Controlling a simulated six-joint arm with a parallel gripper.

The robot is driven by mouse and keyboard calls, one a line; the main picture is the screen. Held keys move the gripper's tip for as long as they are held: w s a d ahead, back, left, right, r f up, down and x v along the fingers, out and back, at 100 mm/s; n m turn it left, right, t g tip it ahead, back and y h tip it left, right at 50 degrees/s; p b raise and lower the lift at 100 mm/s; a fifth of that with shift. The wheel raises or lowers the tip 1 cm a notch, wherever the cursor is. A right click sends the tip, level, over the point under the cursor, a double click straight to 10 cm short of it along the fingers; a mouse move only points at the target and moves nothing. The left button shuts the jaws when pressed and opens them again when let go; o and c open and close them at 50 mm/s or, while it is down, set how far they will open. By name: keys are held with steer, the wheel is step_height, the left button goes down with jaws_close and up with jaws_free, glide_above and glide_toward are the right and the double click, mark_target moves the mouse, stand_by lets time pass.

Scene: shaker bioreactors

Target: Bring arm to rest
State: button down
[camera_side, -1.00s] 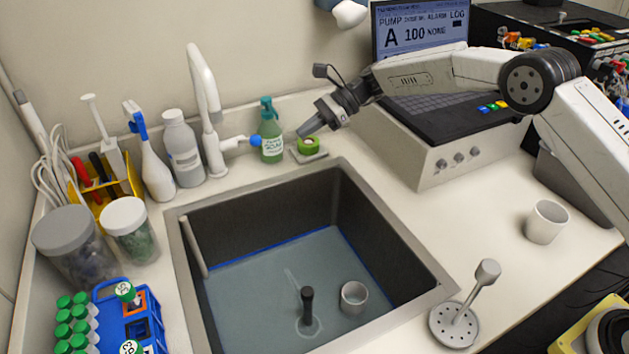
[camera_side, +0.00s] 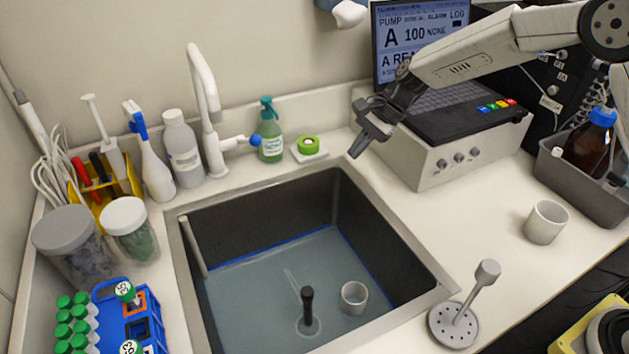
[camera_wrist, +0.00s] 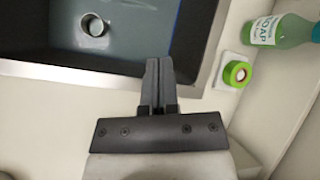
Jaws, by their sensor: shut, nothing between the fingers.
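My gripper (camera_side: 358,152) is dark grey, shut and empty. In the side view it hangs in the air, tilted down, near the sink's back right corner and in front of the pump console (camera_side: 440,150). In the wrist view my gripper (camera_wrist: 158,64) shows with its two fingers together, over the edge of the sink (camera_wrist: 40,66). The sink (camera_side: 395,232) holds shallow water, a small grey cup (camera_side: 354,297) and a dark upright post (camera_side: 308,308). The cup also shows in the wrist view (camera_wrist: 95,26).
Behind the sink stand a white faucet (camera_side: 207,100), a green soap bottle (camera_side: 270,135) and a green tape roll (camera_side: 309,145). On the right are a white cup (camera_side: 546,222), a perforated stand (camera_side: 454,325) and a grey bin (camera_side: 570,185) with a brown bottle (camera_side: 592,142).

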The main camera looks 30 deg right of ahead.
steer(key=s+d+f+n+h, duration=0.1)
steer(key=s+d+n+h, duration=0.2)
steer(key=s, duration=0.9)
steer(key=s+d+f+n+t+h, duration=0.1)
steer(key=s+d+n+h, duration=0.3)
steer(key=s+d+n, duration=0.5)
steer(key=s+n, duration=0.1)
steer(key=s, duration=0.3)
steer(key=shift+d+t, duration=0.15)
steer(key=shift+t, duration=0.15)
